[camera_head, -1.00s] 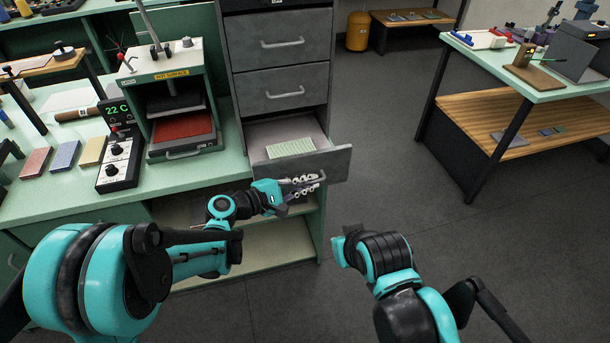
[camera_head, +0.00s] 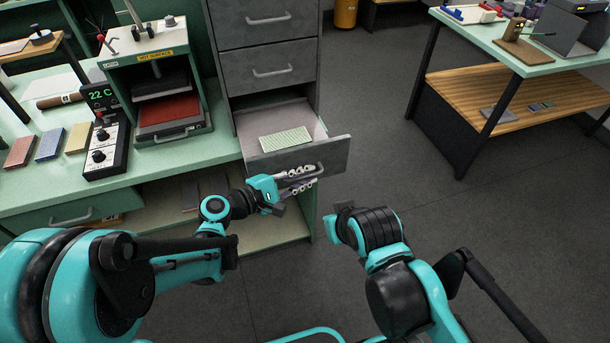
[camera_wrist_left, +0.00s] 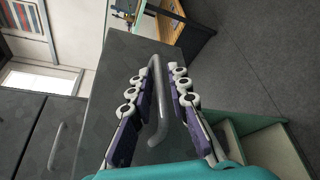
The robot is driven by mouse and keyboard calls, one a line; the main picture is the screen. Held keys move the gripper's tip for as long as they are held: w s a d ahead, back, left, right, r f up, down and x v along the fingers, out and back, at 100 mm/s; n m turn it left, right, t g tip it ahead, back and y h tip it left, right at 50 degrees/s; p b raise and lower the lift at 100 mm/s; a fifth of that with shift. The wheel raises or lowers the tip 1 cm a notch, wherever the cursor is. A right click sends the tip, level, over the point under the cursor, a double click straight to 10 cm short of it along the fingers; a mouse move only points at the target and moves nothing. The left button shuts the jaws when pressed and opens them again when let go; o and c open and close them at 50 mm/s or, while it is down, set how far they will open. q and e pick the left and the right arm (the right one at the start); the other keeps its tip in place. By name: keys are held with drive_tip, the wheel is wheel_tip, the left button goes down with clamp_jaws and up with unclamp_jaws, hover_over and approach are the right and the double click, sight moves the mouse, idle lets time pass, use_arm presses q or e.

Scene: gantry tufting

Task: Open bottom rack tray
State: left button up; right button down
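The bottom rack tray is a grey drawer (camera_head: 335,155) at the base of the grey cabinet in the head view. It stands pulled out, with a pale green gridded sheet (camera_head: 286,138) inside. Its bar handle (camera_wrist_left: 157,85) shows in the left wrist view. My left gripper (camera_head: 303,178) is at the drawer front. In the left wrist view its fingers (camera_wrist_left: 161,97) are apart, one on each side of the handle, with visible gaps beside the bar. My right gripper (camera_head: 335,222) is low, right of the drawer; its fingers are not clear.
Two closed drawers sit above, the lower one (camera_head: 240,75) directly over the tray. A green workbench (camera_head: 190,160) with a hot press (camera_head: 160,70) is at left, with an open shelf (camera_head: 270,232) below. A wooden-shelved table (camera_head: 480,85) stands at right. The floor between is clear.

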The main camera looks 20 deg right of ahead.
use_arm(q)
drive_tip(key=v, duration=1.2)
drive_tip(key=s+a+f+m+y, duration=0.1)
drive_tip(key=s+a+m+y, duration=0.2)
drive_tip(key=a+y, duration=0.2)
drive_tip(key=s+a+f+m+t+y, duration=0.1)
drive_tip(key=s+a+m+y, duration=0.2)
drive_tip(key=a, duration=0.7)
drive_tip(key=s+a+f+m+y, duration=0.1)
drive_tip(key=s+a+m+y, duration=0.2)
drive_tip(key=a+y, duration=0.3)
drive_tip(key=shift+s+a+m+t+y, duration=0.3)
drive_tip(key=shift+a+m, duration=0.35)
drive_tip(key=shift+m, duration=0.15)
